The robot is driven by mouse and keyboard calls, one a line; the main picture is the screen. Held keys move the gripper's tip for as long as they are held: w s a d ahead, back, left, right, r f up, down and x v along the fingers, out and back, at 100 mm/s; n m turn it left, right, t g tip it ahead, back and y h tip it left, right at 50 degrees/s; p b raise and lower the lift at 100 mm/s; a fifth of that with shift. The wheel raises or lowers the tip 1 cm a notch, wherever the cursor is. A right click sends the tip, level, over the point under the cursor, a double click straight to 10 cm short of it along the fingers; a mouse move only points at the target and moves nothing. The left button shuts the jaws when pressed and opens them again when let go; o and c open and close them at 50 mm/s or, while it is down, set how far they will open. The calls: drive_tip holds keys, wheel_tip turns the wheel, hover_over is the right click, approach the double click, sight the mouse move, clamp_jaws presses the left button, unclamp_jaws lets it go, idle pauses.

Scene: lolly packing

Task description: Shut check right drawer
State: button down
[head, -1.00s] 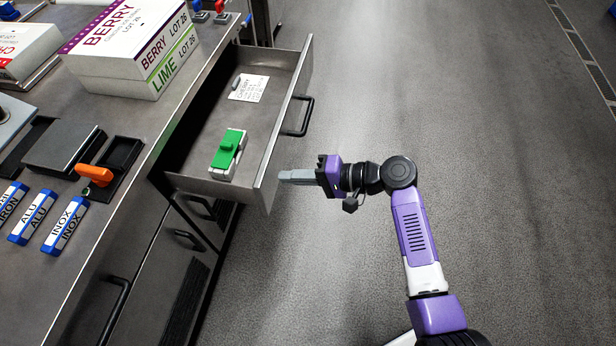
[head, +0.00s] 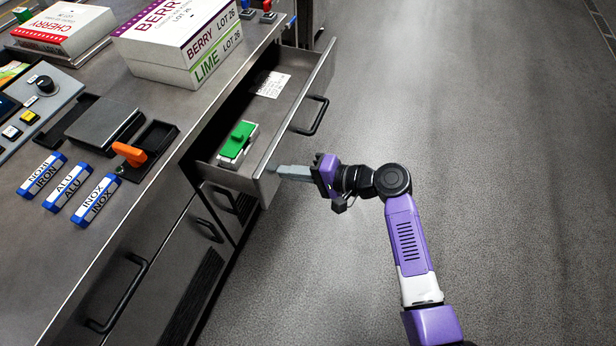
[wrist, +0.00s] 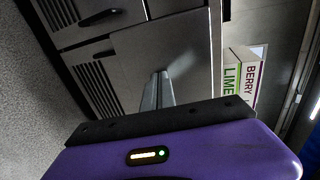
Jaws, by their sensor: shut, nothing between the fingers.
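The drawer (head: 318,80) stands partly open under the counter's right side in the head view. Its front has a dark bar handle (head: 312,116). Inside lie a green-topped white block (head: 237,142) and a white card (head: 273,84). My gripper (head: 280,172) is shut and empty, its fingertips at the near end of the drawer front and seemingly touching it. In the wrist view my fingers (wrist: 160,88) point at the grey drawer front; exact contact is hard to tell.
On the counter stand BERRY and LIME boxes (head: 180,45), a CHERRY box (head: 63,30), an orange-handled device (head: 130,154) and labelled blue-ended bars (head: 96,200). Other closed cabinet fronts with handles (head: 120,295) lie nearer. The floor (head: 500,150) to the right is clear.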

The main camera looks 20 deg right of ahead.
sight(220, 157)
drive_tip(key=w+a+b, duration=0.1)
drive_tip(key=w+a, duration=0.3)
drive_tip(key=a, duration=0.1)
drive_tip(key=w+a+b, duration=0.2)
drive_tip(key=w+a, duration=0.2)
drive_tip(key=a, duration=0.1)
drive_tip(key=w+a+b, duration=0.2)
drive_tip(key=w+a, duration=0.1)
drive_tip(key=a, duration=0.3)
drive_tip(key=shift+w+f, duration=0.1)
drive_tip(key=shift+w, duration=0.3)
drive_tip(key=shift+w+a+r+b, duration=0.15)
drive_tip(key=shift+a+r+b, duration=0.05)
drive_tip(key=shift+a+b, duration=0.1)
drive_tip(key=shift+a+r, duration=0.1)
